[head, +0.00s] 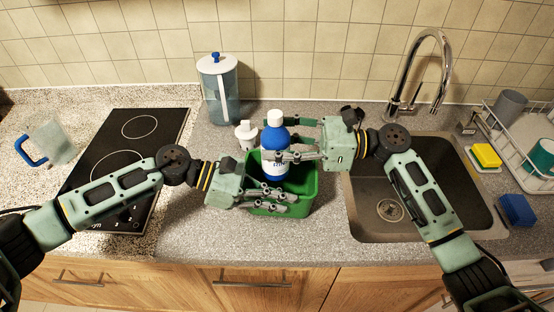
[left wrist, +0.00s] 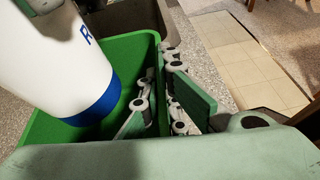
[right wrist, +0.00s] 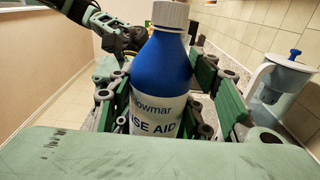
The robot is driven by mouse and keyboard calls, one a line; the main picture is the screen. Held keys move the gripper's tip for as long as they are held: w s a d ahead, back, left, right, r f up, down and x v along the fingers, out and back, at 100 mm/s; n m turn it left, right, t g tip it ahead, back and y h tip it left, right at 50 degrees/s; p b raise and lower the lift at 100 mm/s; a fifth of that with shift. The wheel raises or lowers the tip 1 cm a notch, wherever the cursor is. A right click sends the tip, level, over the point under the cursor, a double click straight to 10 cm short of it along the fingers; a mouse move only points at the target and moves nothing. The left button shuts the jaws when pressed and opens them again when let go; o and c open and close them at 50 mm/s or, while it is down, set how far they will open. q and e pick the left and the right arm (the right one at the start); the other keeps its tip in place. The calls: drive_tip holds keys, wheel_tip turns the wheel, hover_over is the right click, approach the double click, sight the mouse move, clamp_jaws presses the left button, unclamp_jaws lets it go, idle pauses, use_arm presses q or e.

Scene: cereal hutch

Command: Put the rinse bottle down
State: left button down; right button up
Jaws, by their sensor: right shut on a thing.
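The rinse bottle (head: 275,160) is blue with a white cap and white label, and is upright over the green caddy (head: 303,203). My right gripper (head: 290,142) is shut around the bottle's body; the right wrist view shows its fingers on both sides of the bottle (right wrist: 165,85). In the left wrist view the bottle's white side and blue base (left wrist: 95,105) are at the caddy's opening (left wrist: 45,130). I cannot tell whether the base touches the caddy floor. My left gripper (head: 280,202) is at the caddy's near side, its fingers apart on either side of the wall.
A small white bottle (head: 245,135) and a lidded pitcher (head: 218,90) stand behind the caddy. The hob (head: 120,150) and a blue-handled jug (head: 50,145) are left. The sink (head: 420,165), tap (head: 415,80), sponges and dish rack (head: 520,145) are right. The counter before the caddy is clear.

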drive_tip(key=shift+f, duration=1.9)
drive_tip(key=shift+f, duration=0.65)
drive_tip(key=o, duration=1.6)
drive_tip(key=shift+c, duration=0.2)
drive_tip(key=shift+r, duration=0.35)
drive_tip(key=shift+d+r, duration=0.25)
drive_tip(key=d, duration=1.1)
drive_tip(key=shift+d, duration=0.3)
